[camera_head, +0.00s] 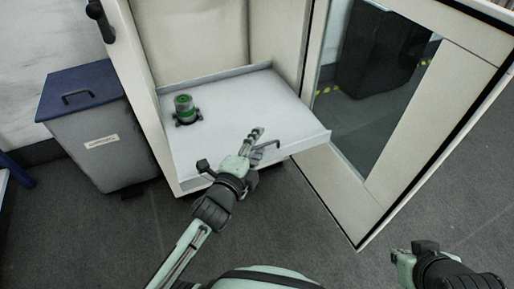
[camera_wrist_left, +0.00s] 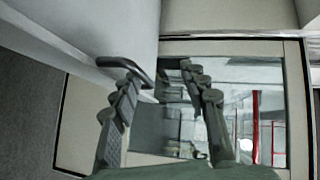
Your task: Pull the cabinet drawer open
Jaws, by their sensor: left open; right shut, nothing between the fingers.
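The white cabinet (camera_head: 283,40) stands with its drawer (camera_head: 235,95) sticking out past the frame, like a shallow tray. My left gripper (camera_head: 256,134) is at the drawer's front edge with its fingers apart. In the left wrist view, a dark bent handle (camera_wrist_left: 125,65) on a pale panel passes by the left finger, and its end reaches the gap between the fingers of the left gripper (camera_wrist_left: 160,75). I cannot tell whether they touch. My right gripper (camera_head: 398,256) is shut and empty at the lower right, away from the cabinet.
A green and dark cylindrical object (camera_head: 185,109) stands in the drawer's left part. The cabinet's glass-paned door (camera_head: 385,195) is swung open on the right. A grey bin with a blue lid (camera_head: 95,140) stands left of the cabinet. Dark floor in front is clear.

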